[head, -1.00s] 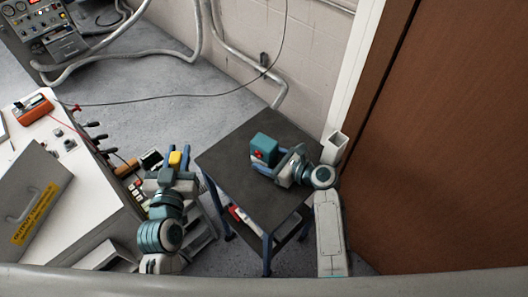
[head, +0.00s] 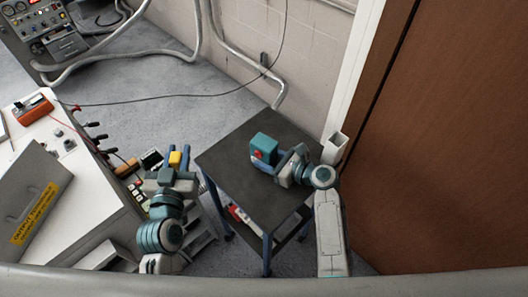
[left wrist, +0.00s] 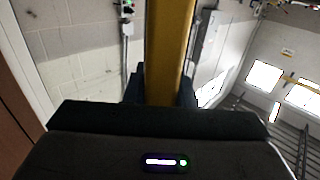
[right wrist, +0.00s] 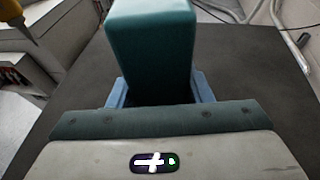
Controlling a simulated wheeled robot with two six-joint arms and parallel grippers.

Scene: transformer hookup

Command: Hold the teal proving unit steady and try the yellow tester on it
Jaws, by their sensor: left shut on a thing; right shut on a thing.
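The teal proving unit (head: 264,146) is a block with a red spot on its front, at the dark cart top. My right gripper (head: 272,155) is shut on it, and the unit also fills the top of the right wrist view (right wrist: 152,45). The yellow tester (head: 176,158) is in my left gripper (head: 178,163), which is shut on it to the left of the cart. The tester runs upright through the left wrist view (left wrist: 169,50). The tester and the proving unit are apart. A yellow tip, likely the tester's, shows at the right wrist view's upper left (right wrist: 15,65).
The dark cart (head: 225,170) has bare top left of the unit and a red-and-white item on its lower shelf. A white bench (head: 95,185) with an orange meter (head: 33,112) stands at left. A brown door (head: 440,150) and wall close off the right.

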